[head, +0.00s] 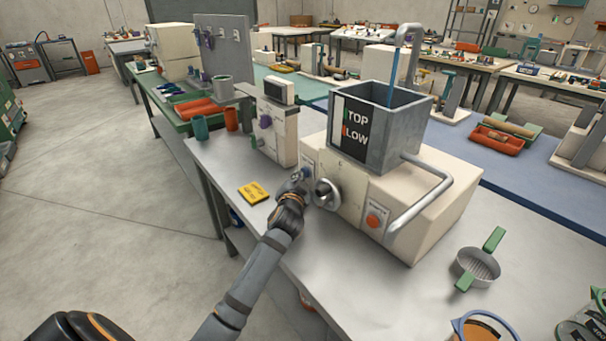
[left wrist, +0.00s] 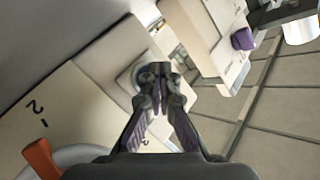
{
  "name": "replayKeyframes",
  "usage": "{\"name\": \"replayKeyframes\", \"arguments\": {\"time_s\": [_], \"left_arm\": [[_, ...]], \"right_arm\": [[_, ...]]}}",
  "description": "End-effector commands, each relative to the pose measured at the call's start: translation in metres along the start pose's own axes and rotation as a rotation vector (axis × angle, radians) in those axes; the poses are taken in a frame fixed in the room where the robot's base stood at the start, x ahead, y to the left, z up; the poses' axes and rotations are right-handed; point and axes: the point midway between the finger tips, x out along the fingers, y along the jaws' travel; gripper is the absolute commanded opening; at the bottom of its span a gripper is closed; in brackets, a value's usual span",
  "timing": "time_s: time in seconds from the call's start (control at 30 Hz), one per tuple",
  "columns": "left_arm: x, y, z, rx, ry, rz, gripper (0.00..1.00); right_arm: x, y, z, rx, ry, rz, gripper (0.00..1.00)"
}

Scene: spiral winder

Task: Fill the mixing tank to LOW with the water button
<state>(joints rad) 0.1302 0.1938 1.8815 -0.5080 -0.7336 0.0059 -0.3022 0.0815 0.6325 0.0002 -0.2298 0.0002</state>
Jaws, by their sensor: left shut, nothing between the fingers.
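The grey metal mixing tank (head: 405,140) sits on a cream machine (head: 440,215); its front plate (head: 356,128) reads TOP and LOW, with a green mark and a red mark. A blue stream (head: 393,82) runs from the bent spout (head: 410,35) into the tank; the water's surface is hidden. My left gripper (head: 296,182) is shut and empty at the machine's front left. My right gripper is out of view.
A round dial (head: 327,194) and an orange-red button (head: 374,220) are right of my gripper. A yellow card (head: 253,193) lies to its left. A cream device (head: 273,130) stands behind. A green-handled strainer (head: 478,266) lies at right, near a jug (head: 485,328).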

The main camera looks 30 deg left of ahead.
Motion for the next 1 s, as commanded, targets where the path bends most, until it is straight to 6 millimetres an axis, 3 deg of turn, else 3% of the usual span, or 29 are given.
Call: {"name": "replayKeyframes", "arguments": {"time_s": [0.67, 1.0], "left_arm": [[-0.013, -0.009, 0.01, 0.002, -0.001, 0.0, 0.0], [-0.036, -0.027, 0.026, 0.005, -0.001, -0.001, 0.0]], "right_arm": [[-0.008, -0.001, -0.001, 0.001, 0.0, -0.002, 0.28], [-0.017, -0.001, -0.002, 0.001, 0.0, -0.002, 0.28]]}}
